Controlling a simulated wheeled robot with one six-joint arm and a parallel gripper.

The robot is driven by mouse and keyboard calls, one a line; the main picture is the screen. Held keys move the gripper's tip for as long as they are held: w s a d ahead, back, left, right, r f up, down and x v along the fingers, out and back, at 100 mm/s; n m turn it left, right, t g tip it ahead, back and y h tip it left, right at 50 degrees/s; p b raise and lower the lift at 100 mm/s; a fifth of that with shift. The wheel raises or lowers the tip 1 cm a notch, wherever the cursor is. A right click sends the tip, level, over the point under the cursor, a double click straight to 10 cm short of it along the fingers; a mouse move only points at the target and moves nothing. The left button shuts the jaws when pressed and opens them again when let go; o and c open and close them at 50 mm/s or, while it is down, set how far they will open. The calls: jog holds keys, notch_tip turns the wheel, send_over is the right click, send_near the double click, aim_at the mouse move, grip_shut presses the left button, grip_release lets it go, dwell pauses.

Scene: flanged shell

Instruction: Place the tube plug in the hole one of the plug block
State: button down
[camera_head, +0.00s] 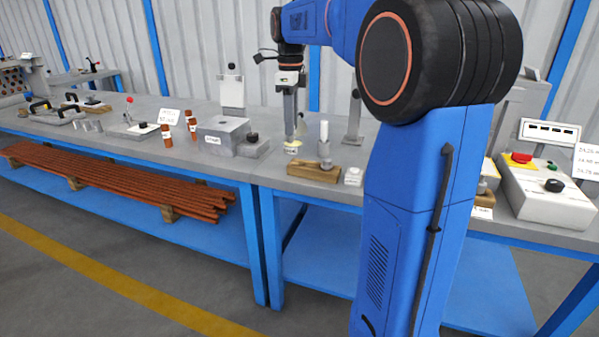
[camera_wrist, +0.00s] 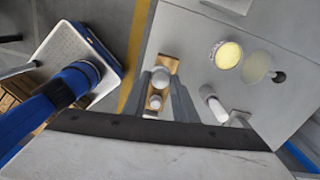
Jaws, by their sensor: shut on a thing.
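My gripper (camera_head: 291,135) points down over the bench, left of the wooden block in the head view. Its grey fingers also show in the wrist view (camera_wrist: 167,100), closed on the tube plug. The fingers hide most of the plug, and its outline is not clear. The wooden block (camera_head: 300,170) lies on the bench near the front edge and carries a grey metal round part (camera_head: 325,150). In the wrist view the wooden block (camera_wrist: 174,66) shows with two round grey parts on it. I cannot make out hole one or which block is the plug block.
A pale yellow disc (camera_wrist: 228,55) lies beside the wooden block. A grey block (camera_head: 222,135) with a black-knobbed part stands to the left. A small white block (camera_head: 353,176) is right of the wooden block. A control box (camera_head: 545,195) stands at the far right.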

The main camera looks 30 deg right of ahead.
jog(key=shift+m, duration=0.8)
jog(key=shift+s+d+f, duration=0.2)
jog(key=shift+d+f, duration=0.35)
jog(key=shift+f, duration=1.1)
jog(key=shift+s+d+f, duration=0.2)
jog(key=shift+d+f, duration=0.35)
jog(key=shift+f, duration=1.05)
jog(key=shift+s+d+f, duration=0.2)
jog(key=shift+d+f, duration=0.35)
jog(key=shift+f, duration=1.1)
jog(key=shift+f, duration=0.1)
jog(key=c, duration=1.4)
grip_release()
jog(key=shift+c, duration=0.2)
notch_tip(320, 180, up, 12)
